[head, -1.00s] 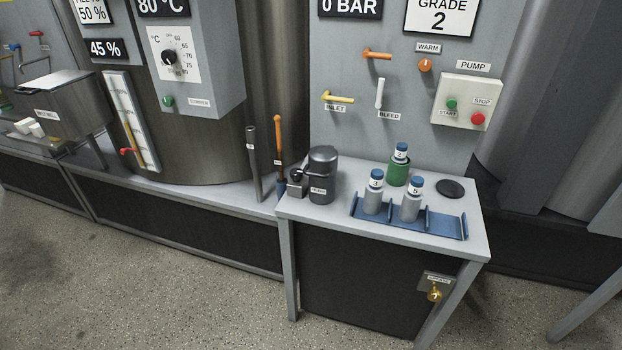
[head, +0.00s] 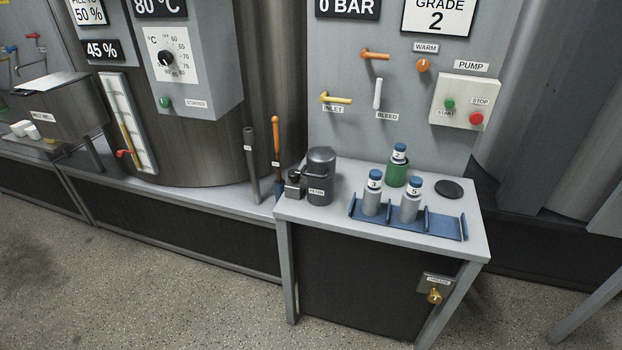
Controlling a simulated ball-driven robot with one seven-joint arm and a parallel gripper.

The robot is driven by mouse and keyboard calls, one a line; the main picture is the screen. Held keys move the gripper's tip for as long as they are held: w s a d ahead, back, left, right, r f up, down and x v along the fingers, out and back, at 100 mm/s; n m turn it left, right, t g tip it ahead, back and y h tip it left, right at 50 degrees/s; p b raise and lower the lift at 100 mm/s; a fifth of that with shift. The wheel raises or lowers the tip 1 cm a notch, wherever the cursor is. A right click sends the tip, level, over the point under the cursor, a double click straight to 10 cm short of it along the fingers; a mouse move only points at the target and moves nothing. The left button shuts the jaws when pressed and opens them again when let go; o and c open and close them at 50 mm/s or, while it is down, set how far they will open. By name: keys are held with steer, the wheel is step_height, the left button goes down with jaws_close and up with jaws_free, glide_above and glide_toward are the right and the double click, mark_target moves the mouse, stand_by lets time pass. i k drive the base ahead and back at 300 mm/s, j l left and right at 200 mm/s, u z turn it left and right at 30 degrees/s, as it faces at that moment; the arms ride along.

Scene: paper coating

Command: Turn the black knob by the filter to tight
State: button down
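The filter (head: 321,176) is a dark grey upright cylinder with a rounded lid and a small white label. It stands at the back left corner of the grey bench. The black knob (head: 295,184) sits close against the filter's left side, small and dark. Its exact setting is too small to read. My gripper is not in view, and nothing touches the filter or the knob.
A blue rack (head: 445,224) holds grey bottles on the bench (head: 330,217), with a green canister (head: 397,170) and a black disc (head: 449,190) behind. An orange-handled rod (head: 276,140) and a grey rod (head: 251,165) stand left of the filter. The floor (head: 190,290) in front is clear.

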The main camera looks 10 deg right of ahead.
mark_target(294, 175)
steer(key=i+j, duration=0.2)
steer(key=j, duration=0.15)
steer(key=i+j+z, duration=0.1)
steer(key=i+j, duration=0.3)
steer(key=j, duration=0.25)
steer(key=i+j+z, duration=0.15)
steer(key=j, duration=0.2)
steer(key=i+j, duration=0.2)
steer(key=j, duration=0.2)
steer(key=i+j+z, duration=0.1)
steer(key=j, duration=0.25)
steer(key=i+j, duration=0.2)
steer(key=j, duration=0.2)
steer(key=i+j+z, duration=0.1)
steer(key=j, duration=0.25)
steer(key=i, duration=0.05)
